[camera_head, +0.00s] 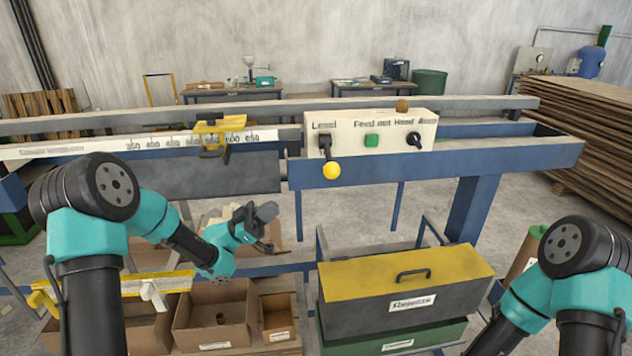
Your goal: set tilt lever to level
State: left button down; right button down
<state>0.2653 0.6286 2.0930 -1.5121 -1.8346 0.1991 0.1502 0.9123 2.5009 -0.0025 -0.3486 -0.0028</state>
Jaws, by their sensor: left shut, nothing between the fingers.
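The tilt lever is a black lever (325,146) with a yellow ball knob (331,170), on the left part of a cream control panel (345,125). It hangs downward from a pivot under a label that seems to read "Level". The knob sits in front of the blue beam. My left gripper (268,246) is shut and empty, below and to the left of the knob and clearly apart from it. Its fingertips are small and dark, hard to make out. My right arm enters at the lower right; its gripper is outside the picture.
The panel also has a green button (372,141) and a black rotary knob (414,139). A yellow clamp (213,128) sits on the scale rail. Below are cardboard boxes (215,318) and a yellow-lidded reject bin (405,280). Space directly before the lever looks clear.

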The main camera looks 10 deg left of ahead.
pick_arm(q)
jog(key=shift+d+r, duration=0.1)
send_near(329, 157)
jog(key=s+d, duration=0.2)
jog(key=d, duration=0.4)
jog(key=shift+w+a+r, duration=0.1)
jog(key=shift+a+r, duration=0.1)
jog(key=shift+r, duration=0.3)
